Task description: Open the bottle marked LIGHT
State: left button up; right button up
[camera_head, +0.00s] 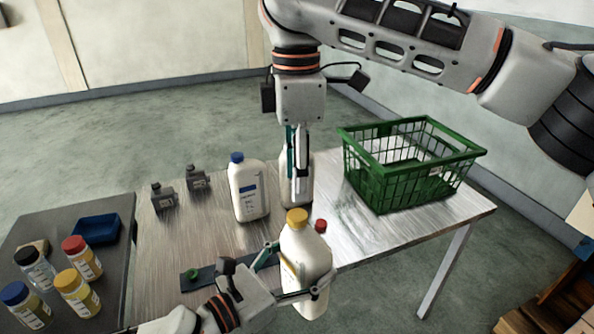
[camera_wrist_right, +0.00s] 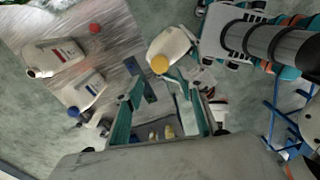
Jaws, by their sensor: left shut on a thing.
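A white bottle with a yellow cap (camera_head: 305,258) is at the table's front edge, slightly tilted. It also shows in the right wrist view (camera_wrist_right: 172,46), with its yellow cap (camera_wrist_right: 160,64) beyond the fingertips. My left gripper (camera_head: 291,276) is shut around its body. My right gripper (camera_head: 298,198) points down behind this bottle; its fingers are apart and empty in its wrist view (camera_wrist_right: 160,92). A white bottle with a blue cap (camera_head: 246,190) stands to the left. An uncapped white bottle (camera_wrist_right: 52,58) is partly hidden behind the right gripper in the head view. No marking is legible.
A loose red cap (camera_head: 320,226) lies on the table. A green basket (camera_head: 407,195) stands at the right. Two small dark jugs (camera_head: 163,197) (camera_head: 199,178) stand at the left. A dark side table (camera_head: 118,215) holds several jars and a blue tray (camera_head: 96,229).

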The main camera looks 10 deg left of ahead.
aim_at(298, 215)
jog(key=shift+m, duration=1.1)
jog(key=shift+f, duration=3.85)
grip_shut()
jog(key=n, duration=0.3)
